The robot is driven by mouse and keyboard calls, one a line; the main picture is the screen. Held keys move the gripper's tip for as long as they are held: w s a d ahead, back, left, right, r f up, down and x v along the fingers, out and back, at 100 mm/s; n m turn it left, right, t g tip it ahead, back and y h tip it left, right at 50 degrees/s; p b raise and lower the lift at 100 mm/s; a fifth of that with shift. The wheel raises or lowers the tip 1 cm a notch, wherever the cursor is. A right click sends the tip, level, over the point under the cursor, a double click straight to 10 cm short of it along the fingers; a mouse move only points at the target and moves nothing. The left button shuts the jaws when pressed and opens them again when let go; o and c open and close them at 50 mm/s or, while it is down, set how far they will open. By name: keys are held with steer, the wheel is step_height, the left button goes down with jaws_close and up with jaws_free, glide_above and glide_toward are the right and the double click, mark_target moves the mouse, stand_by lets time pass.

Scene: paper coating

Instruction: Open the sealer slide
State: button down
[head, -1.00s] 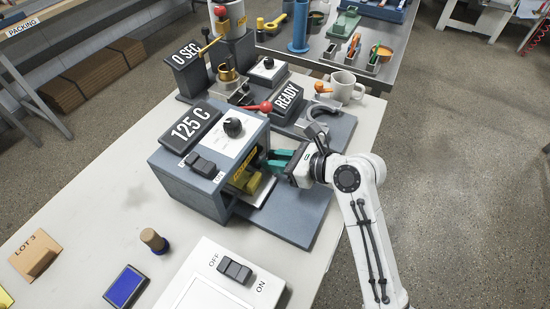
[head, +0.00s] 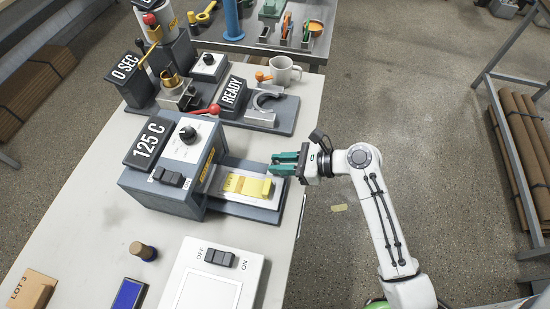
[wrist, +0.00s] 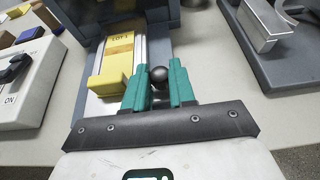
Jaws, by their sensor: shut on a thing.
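The sealer (head: 163,194) is a dark grey housing with a "125 C" display, a dial and rocker switches. Its pale slide (wrist: 139,52) sticks out to the right of the housing, over a grey base (head: 245,212). A yellow labelled piece (head: 233,183) and a yellow block (head: 258,187) lie on the slide. My gripper (head: 286,164), with teal fingers, is at the slide's outer end. In the wrist view its fingers are closed around a round black knob (wrist: 159,75). The fingers partly hide the knob's sides and the slide's end.
A white ON/OFF switch box (head: 214,280) stands at the front. A stamp (head: 143,252) and a blue pad (head: 128,295) lie to its left. Behind the sealer are a "READY" station (head: 232,93) and a mug (head: 283,70). Open floor lies right of the table.

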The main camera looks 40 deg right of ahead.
steer(key=c, duration=1.2)
jaws_free()
steer(key=v, duration=1)
steer(key=shift+s+d+r+b, duration=0.1)
steer(key=shift+s+d+b, duration=0.15)
steer(key=shift+s+b, duration=0.1)
steer(key=s+a+f+n+g+h, duration=0.1)
steer(key=s+f+n+g+h, duration=0.1)
steer(key=n, duration=0.7)
steer(key=s+a+f+n+g+h, duration=0.2)
steer(key=s+f+n+g+h, duration=0.1)
steer(key=n, duration=0.6)
steer(key=s+a+f+n+g+h, duration=0.2)
steer(key=s+n, duration=0.4)
steer(key=n, duration=0.4)
steer(key=shift+s+a+f+g+h, duration=0.15)
steer(key=shift+f+g+h, duration=0.35)
steer(key=shift+f+g, duration=0.7)
